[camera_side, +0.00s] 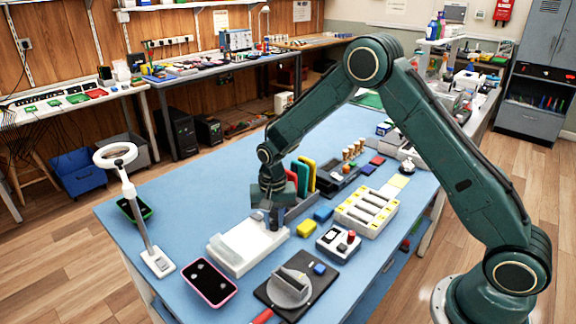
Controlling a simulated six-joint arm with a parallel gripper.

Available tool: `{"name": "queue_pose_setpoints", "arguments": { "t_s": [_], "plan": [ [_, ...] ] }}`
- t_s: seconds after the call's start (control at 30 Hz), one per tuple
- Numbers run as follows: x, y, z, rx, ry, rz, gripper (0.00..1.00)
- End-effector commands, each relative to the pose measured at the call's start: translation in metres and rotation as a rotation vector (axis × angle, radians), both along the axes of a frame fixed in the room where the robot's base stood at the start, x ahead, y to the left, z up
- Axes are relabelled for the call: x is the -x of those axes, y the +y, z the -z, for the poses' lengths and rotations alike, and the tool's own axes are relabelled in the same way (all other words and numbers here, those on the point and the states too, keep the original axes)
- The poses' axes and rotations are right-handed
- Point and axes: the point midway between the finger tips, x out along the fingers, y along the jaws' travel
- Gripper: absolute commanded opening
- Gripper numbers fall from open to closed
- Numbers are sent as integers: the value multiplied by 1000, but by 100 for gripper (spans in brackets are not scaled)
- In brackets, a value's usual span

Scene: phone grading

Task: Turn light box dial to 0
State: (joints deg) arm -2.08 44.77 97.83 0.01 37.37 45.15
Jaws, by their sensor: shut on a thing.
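The white light box (236,258) lies on the blue table, left of the table's middle. My gripper (272,224) points straight down at the box's far right end. Its jaws are shut on the dial there, which the fingers hide almost wholly. The dial's marks and its setting are too small and covered to read.
A ring lamp (157,262) and a pink-edged phone (210,283) are near the box. A dark pad with a grey holder (289,288), a small button box (338,243) and a white slotted tray (366,211) stand right. Upright colored folders (306,174) are close behind my gripper.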

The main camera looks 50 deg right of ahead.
Motion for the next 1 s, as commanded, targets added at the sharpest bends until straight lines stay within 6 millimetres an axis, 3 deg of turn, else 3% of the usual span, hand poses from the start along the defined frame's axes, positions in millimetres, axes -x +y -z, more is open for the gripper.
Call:
{"name": "queue_pose_setpoints", "arguments": {
  "t_s": [0.4, 1.0],
  "plan": [
    [1, 1, 0, -1, 2, -303, 0],
    [1, 1, 0, -1, 2, -378, 0]
  ]
}}
